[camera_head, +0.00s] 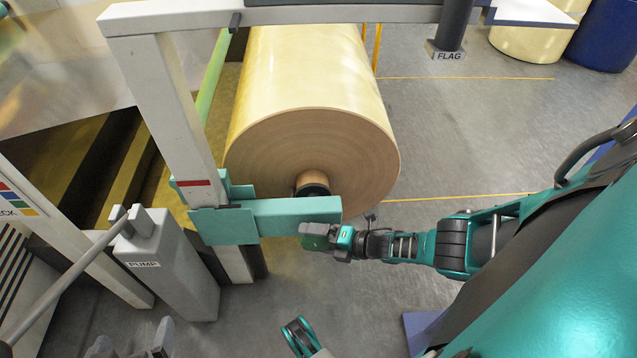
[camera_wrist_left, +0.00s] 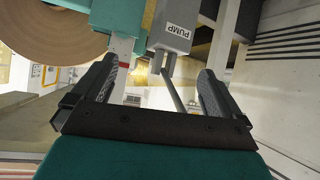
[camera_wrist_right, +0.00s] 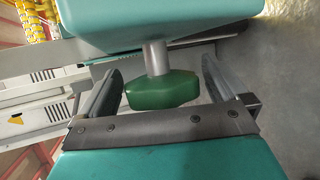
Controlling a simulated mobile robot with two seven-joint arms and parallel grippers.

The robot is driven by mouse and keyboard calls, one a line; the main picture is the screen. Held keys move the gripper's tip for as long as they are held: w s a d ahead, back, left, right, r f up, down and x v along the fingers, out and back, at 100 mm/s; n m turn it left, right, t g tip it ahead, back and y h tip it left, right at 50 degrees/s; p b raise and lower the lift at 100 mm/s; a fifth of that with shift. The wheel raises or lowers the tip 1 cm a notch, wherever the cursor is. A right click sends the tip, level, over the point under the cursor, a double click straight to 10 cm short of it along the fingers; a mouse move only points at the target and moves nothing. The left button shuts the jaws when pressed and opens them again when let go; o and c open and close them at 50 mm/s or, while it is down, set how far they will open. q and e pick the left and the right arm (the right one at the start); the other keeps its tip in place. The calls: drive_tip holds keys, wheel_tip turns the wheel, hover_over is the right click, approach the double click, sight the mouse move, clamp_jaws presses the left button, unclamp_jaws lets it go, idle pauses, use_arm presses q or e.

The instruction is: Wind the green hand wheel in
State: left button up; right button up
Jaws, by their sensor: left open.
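The green hand wheel (camera_wrist_right: 160,91) sits on a short metal shaft under a teal block in the right wrist view. In the head view the wheel (camera_head: 316,243) is at the end of the teal arm (camera_head: 285,218) and partly hidden by my right gripper (camera_head: 328,236). That gripper's fingers are open, one on each side of the wheel, with the wheel between them; small gaps seem to show. My left gripper (camera_wrist_left: 155,85) is open and empty, facing the grey pump box (camera_wrist_left: 171,30) and its lever from a distance.
The large roll (camera_head: 318,155) stands behind the teal arm, its core close to it. The pump box (camera_head: 170,265) and its long lever (camera_head: 65,285) are at left. A flag post (camera_head: 450,45) is at the back.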

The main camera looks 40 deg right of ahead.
use_arm(q)
drive_tip(key=shift+r, duration=0.1)
use_arm(e)
drive_tip(key=shift+s+d+r, duration=0.1)
drive_tip(key=shift+s+d, duration=0.1)
drive_tip(key=shift+s, duration=0.05)
use_arm(q)
drive_tip(key=shift+s+a+r+y+p, duration=0.15)
drive_tip(key=shift+a+r+p, duration=0.35)
drive_tip(key=shift+p, duration=0.75)
drive_tip(key=shift+s+a+r+y+p, duration=0.2)
drive_tip(key=shift+r+p, duration=0.35)
drive_tip(key=shift+p, duration=0.7)
use_arm(e)
drive_tip(key=v, duration=1.2)
use_arm(q)
drive_tip(key=shift+w, duration=0.1)
use_arm(e)
drive_tip(key=shift+s, duration=0.1)
